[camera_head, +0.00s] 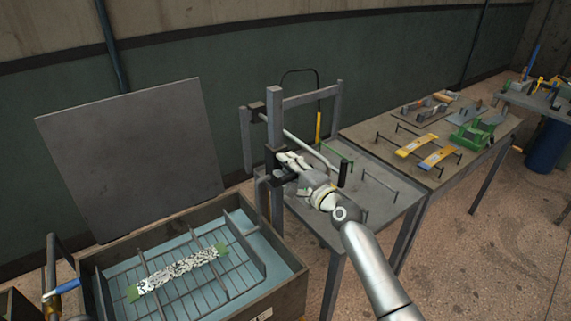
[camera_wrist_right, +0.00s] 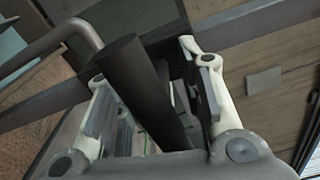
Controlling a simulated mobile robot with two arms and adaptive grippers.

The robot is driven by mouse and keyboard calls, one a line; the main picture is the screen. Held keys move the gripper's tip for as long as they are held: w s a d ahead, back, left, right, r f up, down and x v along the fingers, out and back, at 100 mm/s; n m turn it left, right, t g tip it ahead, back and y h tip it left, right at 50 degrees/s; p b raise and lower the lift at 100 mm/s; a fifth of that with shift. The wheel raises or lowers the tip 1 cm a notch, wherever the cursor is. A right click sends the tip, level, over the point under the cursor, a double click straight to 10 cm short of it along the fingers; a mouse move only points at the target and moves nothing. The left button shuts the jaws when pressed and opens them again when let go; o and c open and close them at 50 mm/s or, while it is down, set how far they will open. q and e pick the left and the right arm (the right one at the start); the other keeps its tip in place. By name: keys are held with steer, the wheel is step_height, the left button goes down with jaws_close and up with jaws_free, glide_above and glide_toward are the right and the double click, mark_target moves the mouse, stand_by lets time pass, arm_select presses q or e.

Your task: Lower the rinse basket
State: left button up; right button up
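The rinse basket (camera_head: 205,295) is a wire rack in the water of an open tank at the lower left of the head view. A speckled strip (camera_head: 180,268) with green ends lies on it. A grey post (camera_head: 276,205) stands behind the tank, with a pale lever rod and a black upright piece (camera_head: 343,174) near its end. My right gripper (camera_head: 283,160) is at the post's dark bracket. In the right wrist view, its open fingers (camera_wrist_right: 155,95) stand apart on either side of a dark round bar (camera_wrist_right: 145,85); contact is unclear. My left gripper is out of view.
The tank's wooden rim (camera_head: 285,292) and its raised grey lid (camera_head: 135,155) are at the left. A lever with a blue grip (camera_head: 62,289) stands at the tank's left side. A grey table (camera_head: 380,207) and a bench (camera_head: 440,168) with parts and tools extend right.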

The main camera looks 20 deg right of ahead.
steer(key=shift+w+a, duration=0.2)
steer(key=shift+w, duration=0.3)
jaws_close()
